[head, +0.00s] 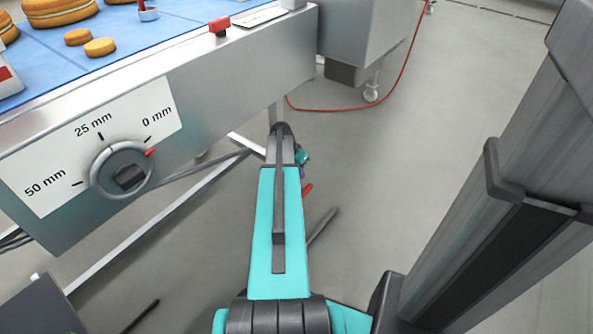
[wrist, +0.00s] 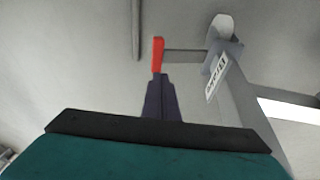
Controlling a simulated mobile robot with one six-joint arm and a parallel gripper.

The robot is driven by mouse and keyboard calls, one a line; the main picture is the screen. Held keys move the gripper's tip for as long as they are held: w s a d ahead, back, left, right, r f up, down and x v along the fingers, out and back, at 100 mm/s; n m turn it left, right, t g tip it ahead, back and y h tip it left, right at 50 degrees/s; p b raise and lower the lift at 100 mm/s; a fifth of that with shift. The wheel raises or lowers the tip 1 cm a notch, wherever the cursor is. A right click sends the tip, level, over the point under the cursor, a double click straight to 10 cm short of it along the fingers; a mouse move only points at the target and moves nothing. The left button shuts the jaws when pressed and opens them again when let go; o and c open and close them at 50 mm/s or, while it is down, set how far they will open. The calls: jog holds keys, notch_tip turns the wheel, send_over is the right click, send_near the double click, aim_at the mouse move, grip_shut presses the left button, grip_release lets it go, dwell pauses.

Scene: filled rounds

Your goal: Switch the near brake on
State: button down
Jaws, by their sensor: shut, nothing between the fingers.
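In the wrist view, a brake lever with a red grip (wrist: 158,54) and a grey bar reaches left from a bracket on a table leg. The bracket carries a small white label (wrist: 217,79) that I cannot read. My gripper (wrist: 158,80) is shut and empty, its dark fingertips just below the red grip in the picture; I cannot tell whether they touch it. In the head view, a bit of red (head: 307,190), likely the same grip, shows just right of my arm. The arm hides most of the lever and my gripper there.
A steel-framed conveyor (head: 240,70) with a blue belt stands at the left, bearing filled rounds (head: 62,12). Its front has a dial (head: 122,170) marked in mm and a red knob (head: 218,25) on top. A red cable (head: 385,92) lies on otherwise open floor.

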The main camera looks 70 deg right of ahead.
aim_at(305, 188)
jog(key=shift+s+a+b+x, duration=0.15)
jog(key=shift+b+x, duration=0.25)
jog(key=shift+x, duration=0.6)
jog(key=shift+s+a+b+x, duration=0.1)
jog(key=shift+a+b+x, duration=0.2)
jog(key=shift+x, duration=0.7)
jog(key=shift+s+a+b+x, duration=0.1)
jog(key=shift+b+x, duration=0.35)
jog(key=shift+x, duration=0.55)
jog(key=shift+f, duration=0.1)
jog(key=shift+s+a, duration=0.1)
jog(key=shift+a, duration=0.25)
jog(key=shift+d, duration=0.25)
jog(key=shift+w, duration=0.2)
jog(key=shift+a+f, duration=0.1)
